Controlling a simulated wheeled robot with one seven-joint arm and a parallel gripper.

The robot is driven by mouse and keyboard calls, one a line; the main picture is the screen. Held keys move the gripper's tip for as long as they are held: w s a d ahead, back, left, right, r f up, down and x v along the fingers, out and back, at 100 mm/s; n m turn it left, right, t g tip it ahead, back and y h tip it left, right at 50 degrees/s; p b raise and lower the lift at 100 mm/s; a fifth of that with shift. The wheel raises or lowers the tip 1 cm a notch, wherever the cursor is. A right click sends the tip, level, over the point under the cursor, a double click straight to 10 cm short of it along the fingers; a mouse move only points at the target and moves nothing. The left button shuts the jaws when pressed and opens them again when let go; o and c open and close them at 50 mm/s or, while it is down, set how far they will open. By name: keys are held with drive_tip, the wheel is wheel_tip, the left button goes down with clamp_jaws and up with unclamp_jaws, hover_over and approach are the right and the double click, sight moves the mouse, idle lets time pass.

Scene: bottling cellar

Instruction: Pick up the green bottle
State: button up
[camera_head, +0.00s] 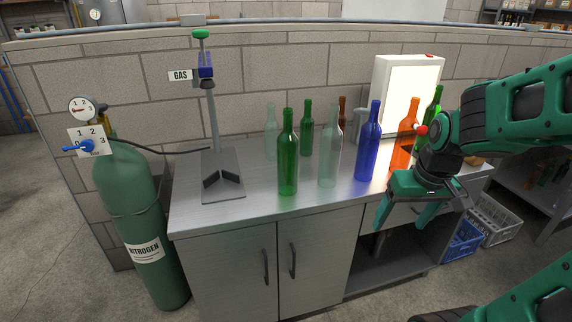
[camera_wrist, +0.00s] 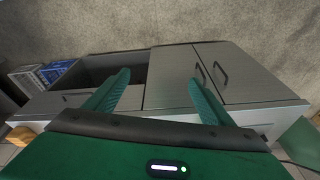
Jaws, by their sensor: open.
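Several green bottles stand upright on the steel worktop (camera_head: 255,190). One green bottle (camera_head: 288,158) is near the front, a second green bottle (camera_head: 306,132) is behind it, and a third green bottle (camera_head: 433,104) is at the right by the light box, partly hidden by my arm. My gripper (camera_head: 403,215) is open and empty, fingers pointing down, at the front right of the worktop, apart from the bottles. In the wrist view my gripper (camera_wrist: 158,78) shows both fingers spread with cabinet fronts beyond; no bottle shows there.
A blue bottle (camera_head: 369,145), orange bottle (camera_head: 402,145), pale clear bottle (camera_head: 328,155) and another pale bottle (camera_head: 270,133) crowd the worktop. A lit light box (camera_head: 405,75) stands behind. At left are a capping stand (camera_head: 213,120) and a nitrogen cylinder (camera_head: 140,200).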

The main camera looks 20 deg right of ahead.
sight(292, 167)
drive_tip(key=w+a+n+t+y, duration=0.1)
drive_tip(key=w+a, duration=0.4)
drive_tip(key=w, duration=0.5)
drive_tip(key=w+a+f+n+t+y, duration=0.1)
drive_tip(key=w+a+t, duration=0.4)
drive_tip(key=w, duration=0.5)
drive_tip(key=w+a+f+n+t+y, duration=0.1)
drive_tip(key=w+a+n+t, duration=0.3)
drive_tip(key=w, duration=0.6)
drive_tip(key=shift+a+f+y, duration=0.2)
drive_tip(key=shift+a+y, duration=0.5)
drive_tip(key=x, duration=0.5)
drive_tip(key=shift+w+a, duration=0.1)
drive_tip(key=shift+w, duration=0.3)
drive_tip(key=shift+d+f+x, duration=0.1)
drive_tip(key=shift+d+x, duration=0.1)
drive_tip(key=shift+x, duration=1.1)
drive_tip(key=shift+d+f+x, duration=0.1)
drive_tip(key=shift+d+x, duration=0.05)
drive_tip(key=shift+x, duration=1.15)
drive_tip(key=shift+d, duration=0.1)
drive_tip(key=c, duration=1.5)
